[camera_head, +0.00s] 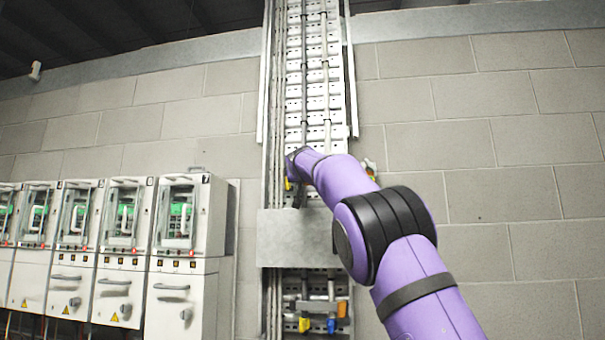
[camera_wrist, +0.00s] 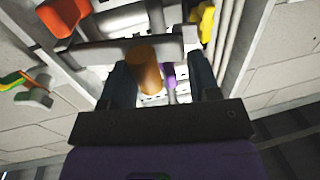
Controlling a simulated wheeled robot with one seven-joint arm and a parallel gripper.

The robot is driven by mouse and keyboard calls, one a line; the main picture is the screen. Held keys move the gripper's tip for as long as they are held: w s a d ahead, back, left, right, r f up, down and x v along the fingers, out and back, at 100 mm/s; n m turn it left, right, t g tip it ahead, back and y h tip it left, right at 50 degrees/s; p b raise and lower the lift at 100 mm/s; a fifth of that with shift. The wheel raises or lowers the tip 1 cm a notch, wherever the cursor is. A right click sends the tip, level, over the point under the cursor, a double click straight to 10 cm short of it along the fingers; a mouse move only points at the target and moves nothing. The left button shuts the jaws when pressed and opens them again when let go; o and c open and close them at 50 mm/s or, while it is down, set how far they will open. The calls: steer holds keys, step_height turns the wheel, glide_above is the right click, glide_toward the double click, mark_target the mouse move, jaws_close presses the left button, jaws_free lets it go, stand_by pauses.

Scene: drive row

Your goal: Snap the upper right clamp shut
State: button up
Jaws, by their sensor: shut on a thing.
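My gripper (camera_wrist: 158,72) shows from behind in the wrist view, its two dark fingers on either side of an orange-brown cylinder (camera_wrist: 148,72). It is shut on that cylinder, though the contact points are hard to see. A grey bar (camera_wrist: 100,50) crosses just beyond the fingers. In the head view my gripper (camera_head: 294,182) is at the cable ladder (camera_head: 318,85), above a grey plate, largely hidden by my purple arm. Two vertical pipes with small dark clamps run up the ladder; the right pipe's upper clamp (camera_head: 325,63) is small. I cannot tell its state.
The grey plate (camera_head: 297,238) is below my gripper. Yellow (camera_head: 304,325), blue (camera_head: 331,326) and orange (camera_head: 342,309) handles hang beneath it. An orange-red part (camera_wrist: 62,17) and yellow part (camera_wrist: 206,22) flank the gripper. Switchgear cabinets (camera_head: 183,265) stand left.

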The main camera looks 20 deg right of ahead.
steer(key=v, duration=0.7)
steer(key=shift+a, duration=0.3)
steer(key=shift+w+r, duration=0.1)
steer(key=shift+w, duration=0.05)
